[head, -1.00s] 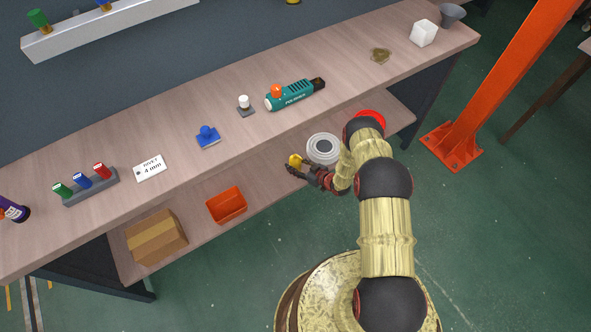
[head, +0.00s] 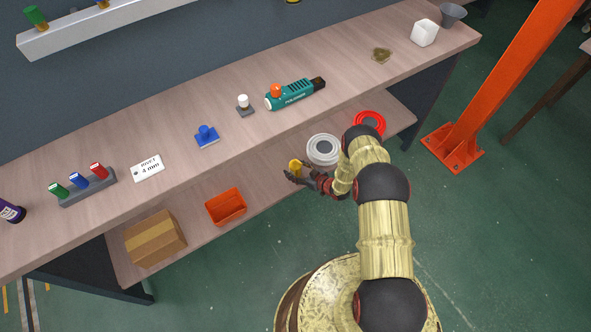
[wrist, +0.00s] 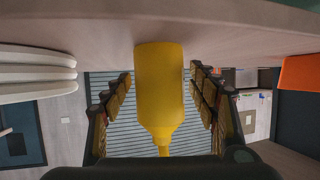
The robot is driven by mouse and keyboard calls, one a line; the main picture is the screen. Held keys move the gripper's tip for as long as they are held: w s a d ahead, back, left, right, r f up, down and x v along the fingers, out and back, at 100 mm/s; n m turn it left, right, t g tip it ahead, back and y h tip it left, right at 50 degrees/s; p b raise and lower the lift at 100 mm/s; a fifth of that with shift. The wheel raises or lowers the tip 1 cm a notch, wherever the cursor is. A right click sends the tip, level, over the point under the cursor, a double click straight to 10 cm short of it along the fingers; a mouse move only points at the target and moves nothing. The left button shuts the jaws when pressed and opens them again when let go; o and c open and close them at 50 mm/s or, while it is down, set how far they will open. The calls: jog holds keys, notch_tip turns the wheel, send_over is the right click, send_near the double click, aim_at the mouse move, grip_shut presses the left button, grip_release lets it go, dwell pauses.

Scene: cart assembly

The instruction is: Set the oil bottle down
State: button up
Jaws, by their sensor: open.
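The oil bottle (head: 295,165) is yellow and is at the lower shelf of the bench, just left of the grey round tin. In the wrist view, which looks upside down, the bottle (wrist: 160,90) has its base against the shelf surface and its thin nozzle pointing away from it; it looks upright. My gripper (head: 291,173) is beside the bottle, and in the wrist view its open fingers (wrist: 160,108) stand on either side with a visible gap to each. Part of the bottle is hidden by the gripper in the head view.
The lower shelf (head: 275,185) also holds a grey round tin (head: 323,149), a red ring-shaped item (head: 370,122), an orange bin (head: 226,206) and a cardboard box (head: 155,237). The bench top (head: 215,105) overhangs this shelf. An orange post (head: 500,85) stands at right.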

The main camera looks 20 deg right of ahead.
jog(key=shift+s+d+r, duration=0.1)
jog(key=shift+s+r, duration=0.05)
jog(key=shift+r, duration=0.05)
jog(key=p+v, duration=0.4)
jog(key=v, duration=0.7)
jog(key=shift+s+d+r, duration=0.15)
jog(key=shift+s+r, duration=0.05)
